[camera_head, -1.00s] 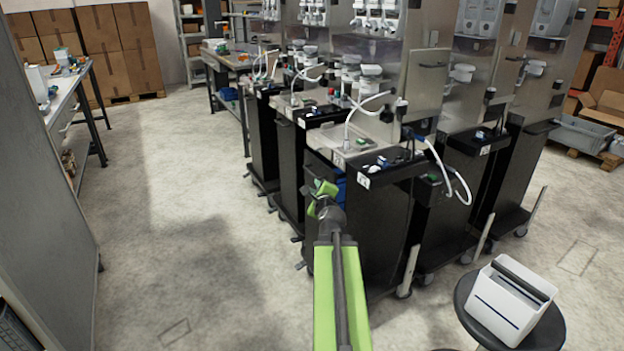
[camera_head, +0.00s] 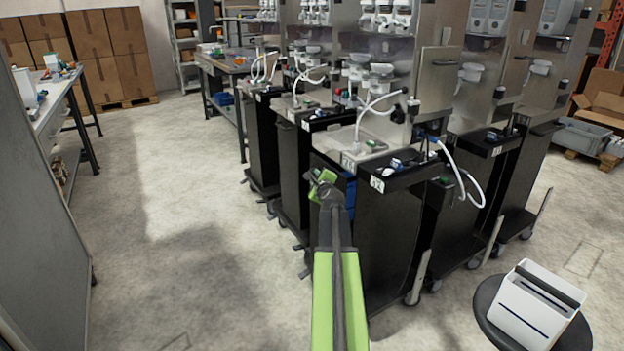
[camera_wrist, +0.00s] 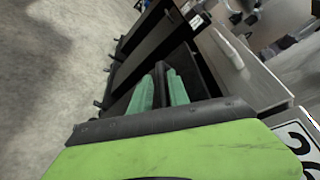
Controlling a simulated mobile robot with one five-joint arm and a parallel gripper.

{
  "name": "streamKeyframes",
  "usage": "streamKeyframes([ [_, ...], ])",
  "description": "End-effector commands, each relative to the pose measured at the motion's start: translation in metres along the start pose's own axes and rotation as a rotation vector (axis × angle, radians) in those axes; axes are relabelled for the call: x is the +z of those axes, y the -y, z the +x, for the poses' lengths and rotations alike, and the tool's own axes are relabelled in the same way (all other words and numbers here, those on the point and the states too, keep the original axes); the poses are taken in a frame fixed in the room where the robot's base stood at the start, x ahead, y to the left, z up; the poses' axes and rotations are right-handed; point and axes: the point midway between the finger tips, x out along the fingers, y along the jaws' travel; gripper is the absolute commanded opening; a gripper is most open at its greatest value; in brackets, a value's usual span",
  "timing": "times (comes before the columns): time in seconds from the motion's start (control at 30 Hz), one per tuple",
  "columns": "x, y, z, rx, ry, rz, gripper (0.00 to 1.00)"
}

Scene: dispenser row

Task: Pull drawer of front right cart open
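The black cart at the front right of the row (camera_head: 385,240) stands upright, with a numbered label on its top shelf. A blue part (camera_head: 350,195) shows at its left side, partly hidden behind my arm. My gripper (camera_head: 322,182) is beside the upper left of this cart, in front of the cart behind it. In the wrist view, its two green fingers (camera_wrist: 160,92) are close together with a narrow dark strip between them, at a black cart's edge. I cannot tell whether they hold anything. The drawer and its handle are not clearly visible.
More black carts (camera_head: 262,140) stand close together behind and to the right. A white box (camera_head: 535,305) sits on a dark round stool at the lower right. A grey cabinet (camera_head: 40,210) is at the left. The floor (camera_head: 190,210) between it and the carts is clear.

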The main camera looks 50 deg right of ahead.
Motion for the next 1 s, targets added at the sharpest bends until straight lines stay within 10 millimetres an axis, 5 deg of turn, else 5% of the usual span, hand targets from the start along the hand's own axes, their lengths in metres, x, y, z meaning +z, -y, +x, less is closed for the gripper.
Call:
streamKeyframes([
  [0.27,-0.0006,0.0005,0.0006,0.0,0.0,0.0,0.2],
  [0.43,-0.0011,0.0006,0.0005,0.0,-0.001,0.001,0.0],
  [1.0,-0.0032,0.0003,-0.0001,0.002,-0.002,0.001,0.0],
])
